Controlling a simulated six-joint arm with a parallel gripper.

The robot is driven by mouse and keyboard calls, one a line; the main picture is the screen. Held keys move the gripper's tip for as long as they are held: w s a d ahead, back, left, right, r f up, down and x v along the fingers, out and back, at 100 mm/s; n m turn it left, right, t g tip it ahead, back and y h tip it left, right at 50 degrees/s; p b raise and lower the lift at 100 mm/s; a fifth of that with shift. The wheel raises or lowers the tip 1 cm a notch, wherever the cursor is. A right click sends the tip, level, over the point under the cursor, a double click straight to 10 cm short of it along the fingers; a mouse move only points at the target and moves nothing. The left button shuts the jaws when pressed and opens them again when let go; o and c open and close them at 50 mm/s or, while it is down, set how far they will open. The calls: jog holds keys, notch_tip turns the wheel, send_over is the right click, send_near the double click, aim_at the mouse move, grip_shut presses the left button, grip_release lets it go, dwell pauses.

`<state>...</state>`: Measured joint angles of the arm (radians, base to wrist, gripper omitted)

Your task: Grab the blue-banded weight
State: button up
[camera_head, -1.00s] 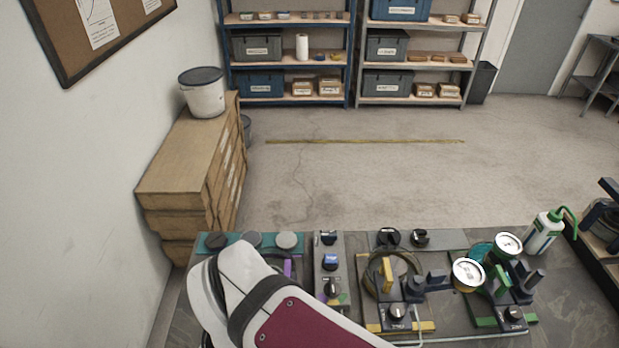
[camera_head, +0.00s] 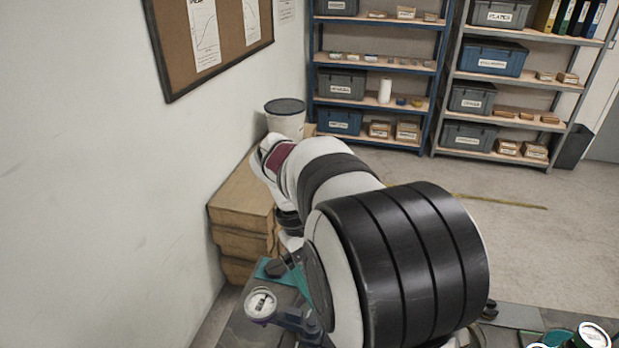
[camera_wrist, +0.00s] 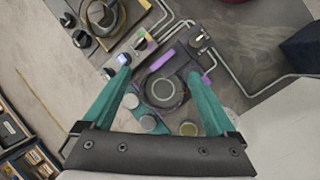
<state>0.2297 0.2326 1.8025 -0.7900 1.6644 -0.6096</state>
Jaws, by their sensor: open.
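In the wrist view my gripper (camera_wrist: 159,74) is open, with two teal fingers spread over the bench fixtures. Nothing is held between them. A round grey disc in a dark ring (camera_wrist: 163,93) lies below, between the fingers. In the head view my arm hides the gripper and much of the bench.
A blue knob (camera_wrist: 124,60) sits by the left fingertip. Purple parts (camera_wrist: 161,61) and bent metal rods (camera_wrist: 225,70) stand around the ring. In the head view a white dial gauge (camera_head: 262,303) stands left of my arm, and cardboard boxes (camera_head: 240,203) are stacked by the wall.

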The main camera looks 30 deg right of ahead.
jog(key=w+d+f+n+g+h, duration=0.1)
jog(key=w+d+f+n+g, duration=0.15)
jog(key=d, duration=0.45)
jog(key=w+d+f+n+g+h, duration=0.1)
jog(key=w+d+f, duration=0.25)
jog(key=d, duration=0.45)
jog(key=s+d+f+n+g, duration=0.1)
jog(key=d+f, duration=0.3)
jog(key=s+d+f+n+g+h, duration=0.1)
jog(key=s+d+f, duration=0.1)
jog(key=d+f, duration=0.3)
jog(key=s+d+f+n+g+h, duration=0.1)
jog(key=s+d+f+g, duration=0.1)
jog(key=d+f, duration=0.2)
jog(key=shift+s+d+f, duration=0.2)
jog(key=shift+d+f, duration=0.05)
jog(key=shift+f, duration=0.25)
jog(key=x, duration=0.8)
jog(key=shift+d, duration=0.15)
grip_shut()
